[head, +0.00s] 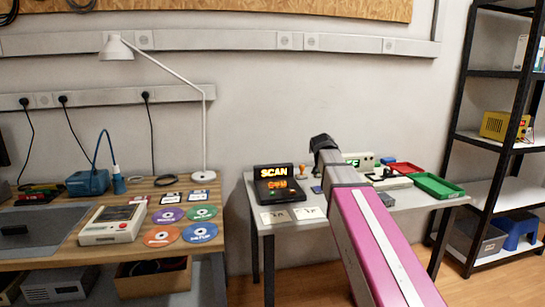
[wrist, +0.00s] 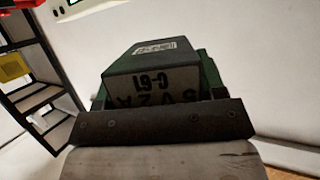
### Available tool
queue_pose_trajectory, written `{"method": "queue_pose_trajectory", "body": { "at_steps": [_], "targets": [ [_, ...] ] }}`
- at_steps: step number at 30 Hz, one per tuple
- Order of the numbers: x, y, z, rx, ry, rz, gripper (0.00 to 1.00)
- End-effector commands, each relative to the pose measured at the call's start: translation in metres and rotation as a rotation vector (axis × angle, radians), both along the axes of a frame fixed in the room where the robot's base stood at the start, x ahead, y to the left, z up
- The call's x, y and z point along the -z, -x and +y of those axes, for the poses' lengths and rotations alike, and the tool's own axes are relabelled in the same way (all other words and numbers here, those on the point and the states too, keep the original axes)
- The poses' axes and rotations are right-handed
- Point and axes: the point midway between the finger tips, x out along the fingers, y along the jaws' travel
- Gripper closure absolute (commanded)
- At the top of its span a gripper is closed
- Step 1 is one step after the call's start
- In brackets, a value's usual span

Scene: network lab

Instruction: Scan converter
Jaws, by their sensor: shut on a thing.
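My gripper (wrist: 160,122) is shut on a dark grey and green block, which appears to be the converter (wrist: 152,72). It carries a light label with printed characters including "C-61", seen upside down. In the head view my gripper (head: 323,145) is a dark shape over the back of the right table, and the held block cannot be made out there. A black scan station (head: 280,184) with a lit "SCAN" sign and orange text below it stands on that table, left of my gripper and apart from it.
The left desk (head: 80,252) holds discs, a lamp (head: 168,78) and a boxy device (head: 111,225). Black shelving (head: 467,90) stands far right.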

Motion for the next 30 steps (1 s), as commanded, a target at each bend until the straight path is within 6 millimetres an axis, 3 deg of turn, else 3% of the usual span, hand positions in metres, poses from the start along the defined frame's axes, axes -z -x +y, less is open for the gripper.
{"method": "queue_pose_trajectory", "body": {
  "at_steps": [9, 18, 23, 30],
  "targets": [
    [0.038, -0.021, 0.083, 0.299, 0.004, 0.001, 0.68],
    [0.042, -0.019, 0.161, 0.634, 0.001, -0.003, 0.68],
    [0.04, -0.013, 0.181, 0.712, 0.0, -0.003, 0.68],
    [0.047, -0.01, 0.184, 0.73, -0.001, -0.001, 0.68]
  ]
}}
